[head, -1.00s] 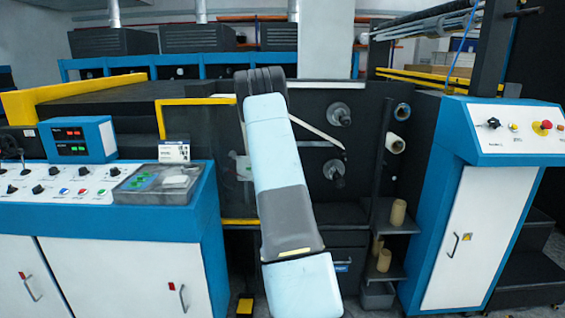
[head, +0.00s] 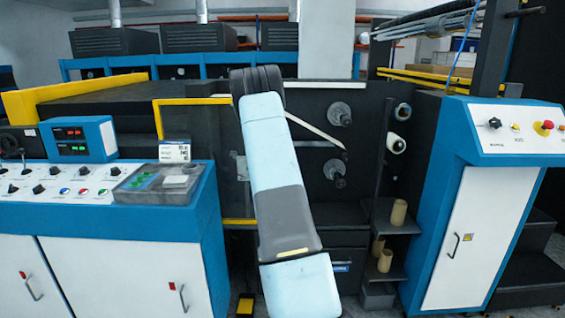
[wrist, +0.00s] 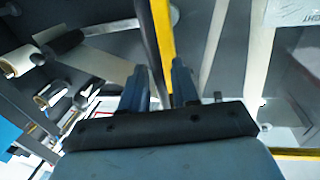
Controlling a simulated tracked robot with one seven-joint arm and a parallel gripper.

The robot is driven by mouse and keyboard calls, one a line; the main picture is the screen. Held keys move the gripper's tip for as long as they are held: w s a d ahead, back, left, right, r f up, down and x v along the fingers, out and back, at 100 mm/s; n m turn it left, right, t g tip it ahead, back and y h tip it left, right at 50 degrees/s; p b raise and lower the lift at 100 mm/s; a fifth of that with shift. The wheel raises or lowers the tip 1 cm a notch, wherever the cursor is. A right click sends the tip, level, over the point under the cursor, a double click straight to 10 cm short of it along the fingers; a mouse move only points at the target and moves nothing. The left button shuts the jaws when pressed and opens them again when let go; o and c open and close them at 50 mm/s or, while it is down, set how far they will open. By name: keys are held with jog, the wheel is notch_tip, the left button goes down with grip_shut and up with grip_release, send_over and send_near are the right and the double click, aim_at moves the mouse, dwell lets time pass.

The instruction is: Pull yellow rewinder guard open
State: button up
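The yellow rewinder guard shows in the head view as a yellow-edged frame (head: 195,101) at the middle of the machine. Its right side is hidden behind my arm. In the wrist view a yellow bar (wrist: 166,35) with a dark strip beside it runs down from the top edge to my fingers. My gripper (wrist: 160,78) has its two fingers apart, one on each side of the bar's lower end. Whether they press on the bar cannot be told. In the head view my gripper is hidden behind my arm.
A blue and white control console (head: 120,230) stands at the left, with a clear-lidded box on top. A blue cabinet (head: 470,200) with a red button stands at the right. Rollers (head: 338,113) and cardboard cores (head: 398,212) lie just right of my arm.

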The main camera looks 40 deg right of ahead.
jog(key=v, duration=1.3)
jog(key=shift+w, duration=0.1)
